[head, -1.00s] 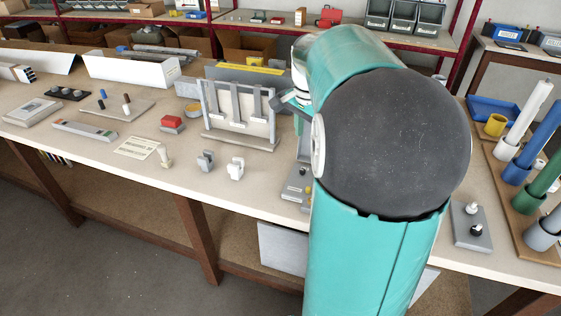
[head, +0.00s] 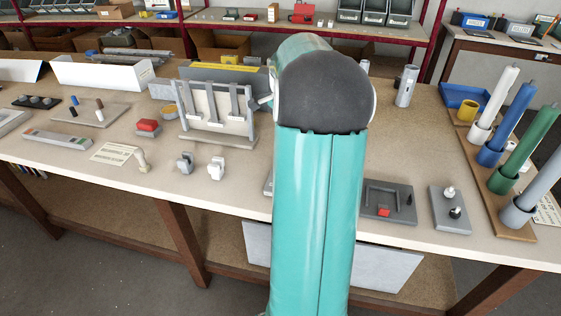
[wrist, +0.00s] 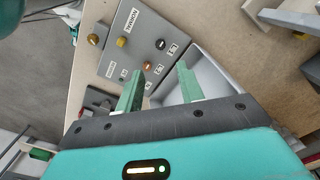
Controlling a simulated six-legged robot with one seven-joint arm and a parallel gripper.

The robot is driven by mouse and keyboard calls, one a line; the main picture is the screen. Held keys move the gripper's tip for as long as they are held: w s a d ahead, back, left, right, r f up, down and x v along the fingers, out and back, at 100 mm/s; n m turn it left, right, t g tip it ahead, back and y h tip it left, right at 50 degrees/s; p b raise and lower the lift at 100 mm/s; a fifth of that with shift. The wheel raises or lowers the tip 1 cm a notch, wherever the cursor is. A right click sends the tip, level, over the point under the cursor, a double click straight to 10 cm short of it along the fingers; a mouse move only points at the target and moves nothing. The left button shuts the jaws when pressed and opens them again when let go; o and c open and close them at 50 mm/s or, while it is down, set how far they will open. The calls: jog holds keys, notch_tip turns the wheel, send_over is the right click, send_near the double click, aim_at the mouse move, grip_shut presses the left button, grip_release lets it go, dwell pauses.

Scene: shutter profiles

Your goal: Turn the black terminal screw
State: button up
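In the head view, a grey plate (head: 437,222) at the right front of the bench carries a black knob (head: 456,212) and a white knob (head: 449,191). In the wrist view, a grey box (wrist: 138,44) with white labels carries a small black knob (wrist: 160,44), a brass knob (wrist: 122,42) and a copper-coloured screw (wrist: 148,65). I cannot tell which black part is the terminal screw. My gripper (wrist: 159,69) is open, its green fingers apart with nothing held, the tips pointing toward the box. In the head view my arm hides the gripper.
Right of my arm, a grey fixture (head: 400,208) with a handle and red block lies beside the knob plate. Coloured tubes stand on a wooden board (head: 489,196) farther right. A slotted rack (head: 217,139) stands left of my arm. A pale tray (wrist: 205,75) lies beside the box.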

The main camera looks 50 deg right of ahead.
notch_tip(320, 180, down, 10)
jog(key=shift+w+f, duration=0.1)
jog(key=shift+f, duration=0.1)
grip_shut()
